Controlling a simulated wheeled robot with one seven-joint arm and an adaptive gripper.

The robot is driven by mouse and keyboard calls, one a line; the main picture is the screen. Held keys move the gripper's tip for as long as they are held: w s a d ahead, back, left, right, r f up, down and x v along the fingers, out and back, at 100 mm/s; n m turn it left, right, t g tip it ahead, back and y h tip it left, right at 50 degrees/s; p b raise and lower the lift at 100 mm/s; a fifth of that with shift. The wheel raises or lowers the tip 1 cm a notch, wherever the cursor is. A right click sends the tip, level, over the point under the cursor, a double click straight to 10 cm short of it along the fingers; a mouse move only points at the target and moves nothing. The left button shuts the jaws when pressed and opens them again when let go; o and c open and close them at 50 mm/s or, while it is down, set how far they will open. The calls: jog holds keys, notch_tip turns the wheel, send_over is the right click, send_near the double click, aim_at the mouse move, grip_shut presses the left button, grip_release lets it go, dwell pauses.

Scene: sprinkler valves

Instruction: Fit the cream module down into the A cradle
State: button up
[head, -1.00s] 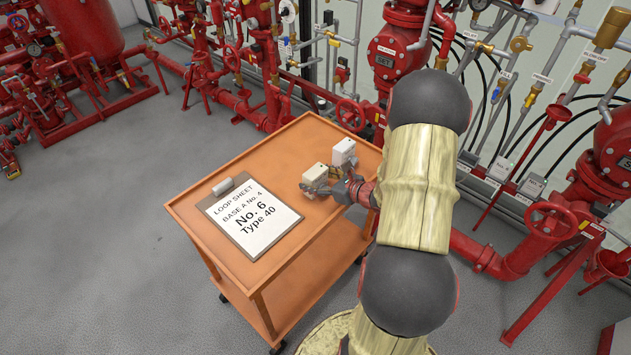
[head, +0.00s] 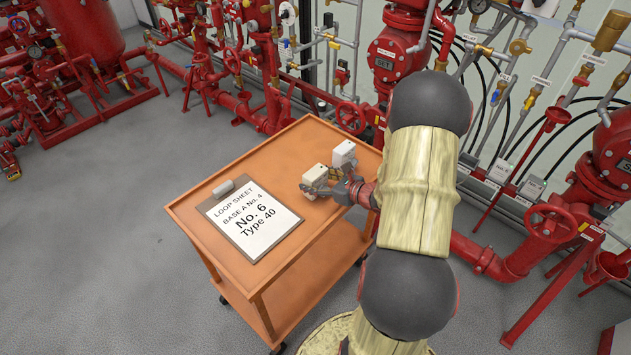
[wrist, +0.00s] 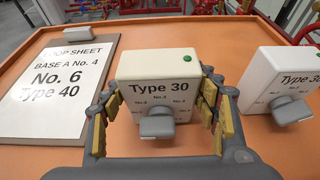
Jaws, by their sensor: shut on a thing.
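The cream module (head: 314,176) is a boxy block on the orange cart top. In the wrist view, the cream module (wrist: 157,68) stands upright, with "Type 30", several "No." marks, a green dot on top and a grey knob on its front. My gripper (head: 324,188) is shut on it. In the wrist view, my gripper (wrist: 158,100) has its yellow-padded fingers at the module's left and right sides. The module appears to be at cart-top level; its underside is hidden. I cannot make out the A cradle in either view.
A whiter module (wrist: 276,84), also marked Type 30, stands close on the right; it also shows in the head view (head: 343,152). A clipboard sheet (head: 249,218) reads "Base A No. 4, No. 6, Type 40". The cart (head: 290,146) is bare behind. Red valves and pipes stand beyond.

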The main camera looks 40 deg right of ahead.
notch_tip(320, 180, up, 3)
jog(key=shift+f+p, duration=0.1)
jog(key=shift+p, duration=0.6)
jog(key=s+r, duration=0.1)
jog(key=s+r+p, duration=0.1)
jog(key=s+r, duration=0.1)
jog(key=s+r+p, duration=0.1)
jog(key=r, duration=0.1)
jog(key=shift+s+d+r, duration=0.2)
jog(key=shift+d, duration=0.15)
jog(key=a+p+v, duration=0.1)
jog(key=p+v, duration=0.2)
jog(key=v, duration=0.7)
jog(key=shift+s+d, duration=0.2)
jog(key=shift+d, duration=0.15)
jog(key=shift+r, duration=0.1)
jog(key=o, duration=1)
jog(key=shift+c, duration=0.2)
jog(key=c, duration=1)
jog(key=shift+o, duration=0.2)
jog(key=shift+r+p, duration=1.75)
jog(key=shift+r, duration=0.25)
